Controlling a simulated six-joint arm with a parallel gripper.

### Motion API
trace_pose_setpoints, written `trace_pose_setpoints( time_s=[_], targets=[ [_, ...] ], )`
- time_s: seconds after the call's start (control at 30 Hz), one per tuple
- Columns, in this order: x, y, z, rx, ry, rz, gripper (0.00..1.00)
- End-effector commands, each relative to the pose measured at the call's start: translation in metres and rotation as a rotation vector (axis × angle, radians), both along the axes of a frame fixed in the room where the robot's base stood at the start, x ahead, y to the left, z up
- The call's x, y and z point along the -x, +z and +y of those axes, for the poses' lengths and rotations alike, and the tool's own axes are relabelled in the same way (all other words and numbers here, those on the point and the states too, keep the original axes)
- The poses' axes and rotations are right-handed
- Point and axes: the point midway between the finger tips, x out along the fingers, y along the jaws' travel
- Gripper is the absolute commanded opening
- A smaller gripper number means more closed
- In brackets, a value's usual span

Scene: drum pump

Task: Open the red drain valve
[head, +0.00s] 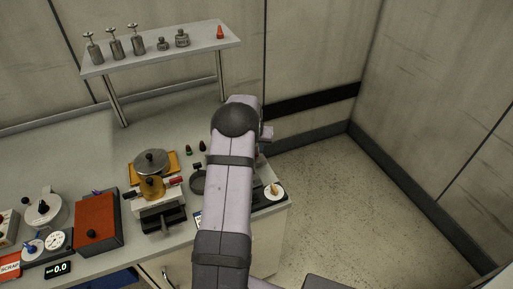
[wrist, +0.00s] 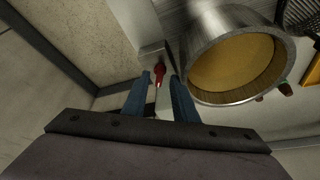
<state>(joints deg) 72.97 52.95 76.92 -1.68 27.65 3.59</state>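In the wrist view, a small red handle (wrist: 160,72), which looks like the drain valve, shows just beyond and between my fingertips. My gripper (wrist: 161,85) has two blue fingers spread apart, with a visible gap on both sides of the red handle. I see no contact. A steel cylinder (wrist: 203,50) with an ochre inside is close to the right of the fingers. In the head view my arm hides the gripper and the red handle between its fingers. A separate small red part (head: 176,181) shows beside an amber pot (head: 153,187).
The bench holds a red-brown box (head: 97,222), a dial gauge (head: 55,240) and a white dish (head: 274,192) near the right edge. A raised shelf (head: 160,50) carries weights and a red cone (head: 220,32). Open floor (head: 325,190) lies to the right.

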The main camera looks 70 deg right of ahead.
Motion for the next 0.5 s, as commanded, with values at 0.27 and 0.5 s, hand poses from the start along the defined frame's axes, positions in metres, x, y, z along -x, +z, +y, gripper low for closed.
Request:
trace_pose_setpoints(
  time_s=[0.27, 0.5],
  targets=[
    [0.005, 0.039, 0.013, 0.001, -0.001, -0.002, 0.28],
    [0.009, 0.053, 0.019, -0.001, -0.002, 0.0, 0.28]
  ],
)
